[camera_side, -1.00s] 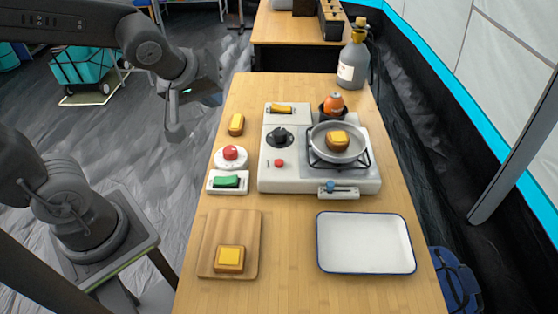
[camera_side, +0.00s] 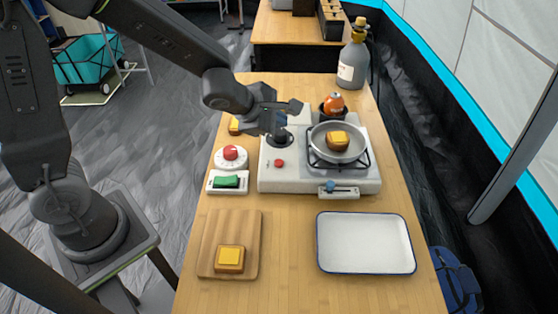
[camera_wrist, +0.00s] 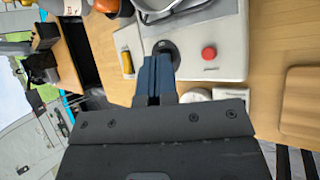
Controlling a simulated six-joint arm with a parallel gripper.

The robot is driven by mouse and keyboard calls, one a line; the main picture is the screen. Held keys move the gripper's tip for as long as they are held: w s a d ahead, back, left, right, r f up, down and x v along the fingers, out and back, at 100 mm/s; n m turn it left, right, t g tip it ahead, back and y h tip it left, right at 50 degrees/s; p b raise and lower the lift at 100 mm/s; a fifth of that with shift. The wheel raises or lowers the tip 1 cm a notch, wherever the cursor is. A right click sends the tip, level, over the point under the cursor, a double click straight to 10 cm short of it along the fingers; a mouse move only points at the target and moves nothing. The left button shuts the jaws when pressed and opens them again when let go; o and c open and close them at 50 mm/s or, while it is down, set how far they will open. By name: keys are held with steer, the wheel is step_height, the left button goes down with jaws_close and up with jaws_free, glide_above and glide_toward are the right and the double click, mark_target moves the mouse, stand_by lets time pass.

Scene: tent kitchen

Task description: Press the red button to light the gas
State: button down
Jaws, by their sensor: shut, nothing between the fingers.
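The red button (camera_side: 279,163) is small and round on the front of the white camping stove (camera_side: 310,181). It also shows uncovered in the wrist view (camera_wrist: 209,53), beside the black knob (camera_wrist: 165,47). My gripper (camera_side: 268,131) is shut and empty, above the left part of the stove by the knob (camera_side: 281,142). In the side view it stands farther back than the red button. In the wrist view the shut fingers (camera_wrist: 156,62) point at the knob's side, to the left of the button. The gripper hides the stove's back left corner in the side view.
A pan (camera_side: 355,151) with toast sits on the burner. A white dial with a red top (camera_side: 231,154) and a green switch (camera_side: 228,182) stand left of the stove. A cutting board (camera_side: 211,258) and a white tray (camera_side: 366,243) lie in front. A gas bottle (camera_side: 351,70) stands behind.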

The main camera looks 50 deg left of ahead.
mark_target(279, 163)
steer(key=shift+w+d+f+n, duration=0.15)
steer(key=shift+d+f+n, duration=0.05)
steer(key=shift+f+n, duration=0.1)
steer(key=shift+f, duration=0.1)
steer(key=shift+f, duration=4.25)
steer(key=shift+f, duration=0.15)
steer(key=shift+f, duration=0.25)
steer(key=shift+f, duration=0.55)
steer(key=shift+r, duration=0.95)
